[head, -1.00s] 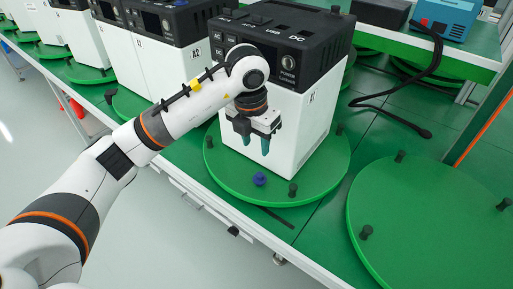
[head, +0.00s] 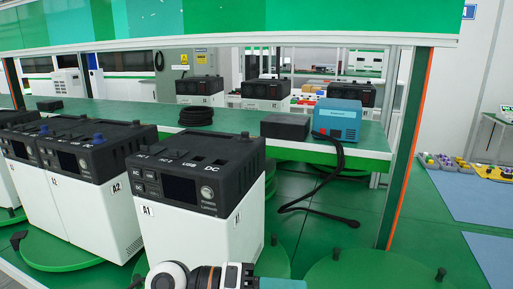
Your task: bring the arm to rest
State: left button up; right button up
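My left arm shows only as a strip at the bottom edge, with a white joint, an orange ring and the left gripper (head: 282,284). The gripper points right, in front of the white power unit marked A1 (head: 190,236). Its teal finger is cut off by the frame edge, so its opening and anything in it cannot be judged. A gap between gripper and unit cannot be told. My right gripper is out of view.
More units, one marked A2 (head: 90,218), stand at the left. A green turntable (head: 375,270) is at the bottom right. A shelf behind holds a black box (head: 285,127) and a blue device (head: 337,119); a black cable (head: 322,185) hangs down. An orange-edged post (head: 405,150) stands at the right.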

pick_arm(q)
jog(key=w+a+r+n+t, duration=0.25)
jog(key=a+n+t, duration=0.25)
jog(key=n+t, duration=0.45)
jog(key=w+a+r+n+t, duration=0.25)
jog(key=a+n+t, duration=0.25)
jog(key=n+t, duration=0.45)
jog(key=a+f+n+g+y, duration=0.2)
jog(key=a+f+n+y, duration=1.1)
jog(key=f+n+y, duration=0.35)
jog(key=s+a+f+n+g, duration=0.1)
jog(key=s+f+n+g, duration=0.1)
jog(key=s+f+g, duration=0.75)
jog(key=s+a+f+n+g, duration=0.1)
jog(key=s+f+g, duration=0.45)
jog(key=s, duration=0.75)
notch_tip(320, 180, down, 25)
jog(key=s+a+f+p, duration=0.1)
jog(key=s+a+f, duration=0.2)
jog(key=s+f, duration=1.3)
jog(key=shift+s+f+g+p, duration=0.35)
jog(key=shift+s+g, duration=0.05)
jog(key=shift+s, duration=0.2)
jog(key=shift+y, duration=0.25)
jog(key=shift+c, duration=0.2)
